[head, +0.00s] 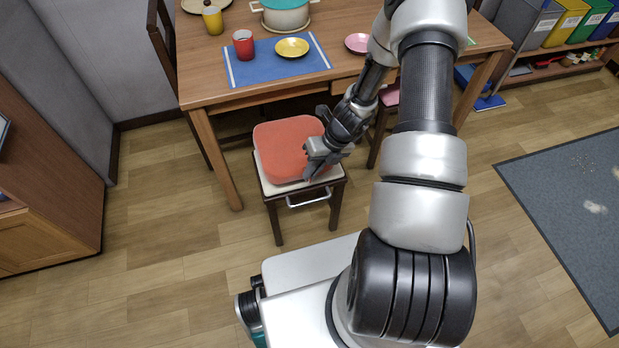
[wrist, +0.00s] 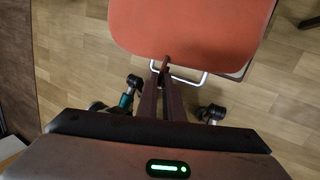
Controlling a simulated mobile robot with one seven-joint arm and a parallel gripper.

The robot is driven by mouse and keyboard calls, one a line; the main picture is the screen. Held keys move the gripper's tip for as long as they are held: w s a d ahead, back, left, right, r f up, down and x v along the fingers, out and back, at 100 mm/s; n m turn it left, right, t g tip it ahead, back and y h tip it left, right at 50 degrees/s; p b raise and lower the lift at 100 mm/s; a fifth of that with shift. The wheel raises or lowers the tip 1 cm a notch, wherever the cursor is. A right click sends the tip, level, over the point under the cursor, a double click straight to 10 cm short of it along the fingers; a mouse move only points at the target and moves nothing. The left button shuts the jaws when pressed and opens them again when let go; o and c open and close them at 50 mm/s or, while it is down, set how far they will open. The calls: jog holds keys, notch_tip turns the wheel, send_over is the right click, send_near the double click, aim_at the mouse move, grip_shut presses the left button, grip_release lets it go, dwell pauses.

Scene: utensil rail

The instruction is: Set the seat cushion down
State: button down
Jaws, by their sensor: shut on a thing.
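The orange-red seat cushion (head: 285,147) is on or just over the pale seat of a small dark stool (head: 262,177), in front of the table. I cannot tell whether its underside fully touches the seat. My gripper (head: 313,160) is at the cushion's right front edge and shut on it. In the wrist view the cushion (wrist: 190,28) fills the upper middle, with the gripper fingers (wrist: 165,66) at its near edge. The stool's metal handle (wrist: 190,78) shows just below the cushion. The fingertips are partly hidden.
The wooden table (head: 208,68) stands behind the stool, with a blue placemat (head: 255,72), a red cup (head: 243,44), yellow plate (head: 291,47) and pot (head: 286,14). A dark mat (head: 570,200) lies on the right. The floor left of the stool is clear.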

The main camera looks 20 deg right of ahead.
notch_tip(320, 180, down, 4)
jog(key=shift+f+b, duration=0.1)
jog(key=shift+b, duration=0.5)
jog(key=c, duration=1.9)
grip_release()
